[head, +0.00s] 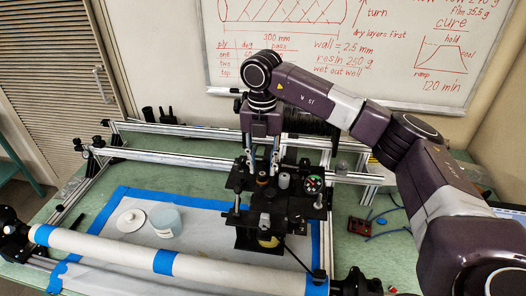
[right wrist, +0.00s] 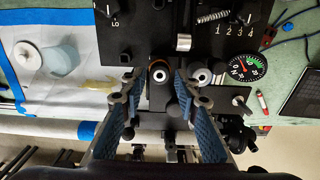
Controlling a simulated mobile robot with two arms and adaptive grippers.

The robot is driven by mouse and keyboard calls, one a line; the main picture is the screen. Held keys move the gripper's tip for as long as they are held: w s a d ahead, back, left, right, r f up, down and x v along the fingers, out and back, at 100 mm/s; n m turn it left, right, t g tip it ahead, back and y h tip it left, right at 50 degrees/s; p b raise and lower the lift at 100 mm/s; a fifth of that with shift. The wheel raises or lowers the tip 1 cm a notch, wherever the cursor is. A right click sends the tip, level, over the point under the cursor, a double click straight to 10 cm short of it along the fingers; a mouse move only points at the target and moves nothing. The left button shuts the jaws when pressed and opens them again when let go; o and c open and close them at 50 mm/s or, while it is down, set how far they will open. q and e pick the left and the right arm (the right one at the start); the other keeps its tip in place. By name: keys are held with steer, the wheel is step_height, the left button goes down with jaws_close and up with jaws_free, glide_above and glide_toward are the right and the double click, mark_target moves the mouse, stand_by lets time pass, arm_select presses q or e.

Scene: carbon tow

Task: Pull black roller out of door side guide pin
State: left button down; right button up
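A black carriage plate (head: 242,184) stands over the bench and carries small upright rollers and pins. A black roller (head: 262,179) with an orange-brown ring sits upright on it, on the door side of a grey roller (head: 284,181). My right gripper (head: 262,165) points down just above the black roller. In the right wrist view, its blue-padded fingers (right wrist: 158,92) are open, one on each side of the black roller (right wrist: 159,90), with gaps visible on both sides. The grey roller (right wrist: 198,77) is close to the right finger. My left gripper is not in view.
A round dial (head: 313,184) is at the plate's right end. A long white mandrel (head: 110,247) with blue tape crosses the front. A blue-tinted cup (head: 166,222) and white lid (head: 131,219) lie left. Metal rails (head: 190,160) run behind.

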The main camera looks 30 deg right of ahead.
mark_target(262, 175)
steer(key=shift+f+p, duration=0.4)
steer(key=shift+f, duration=1.45)
steer(key=shift+r, duration=0.1)
jaws_close()
